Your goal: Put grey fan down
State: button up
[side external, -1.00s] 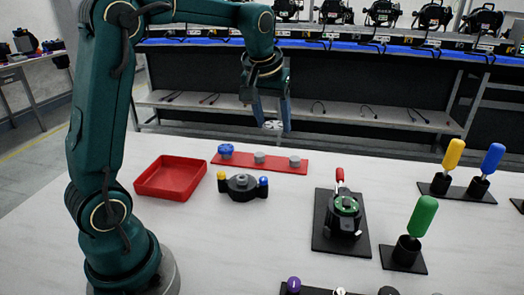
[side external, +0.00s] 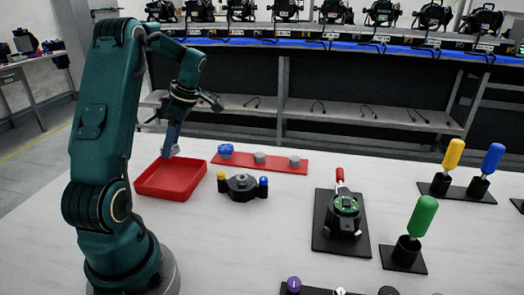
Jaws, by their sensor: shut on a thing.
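My gripper (side external: 172,147) points down over the back part of the red tray (side external: 152,191). It is shut on the grey fan (side external: 175,151), which shows only as a small light-grey patch at the fingertips. The fan is at or just above the tray's back rim level; I cannot tell whether it touches the tray. The visible tray floor is empty.
A black holder (side external: 241,186) with yellow and blue knobs stands in front. A black fixture (side external: 343,214) and coloured-handled tools stand further right.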

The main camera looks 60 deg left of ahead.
aim_at(171, 180)
jog(key=shift+s+a+f, duration=0.2)
jog(key=shift+s+f, duration=0.1)
jog(key=shift+s, duration=0.1)
jog(key=shift+f, duration=3.75)
jog(key=shift+f, duration=0.2)
jog(key=o, duration=1.3)
jog(key=shift+r, duration=0.15)
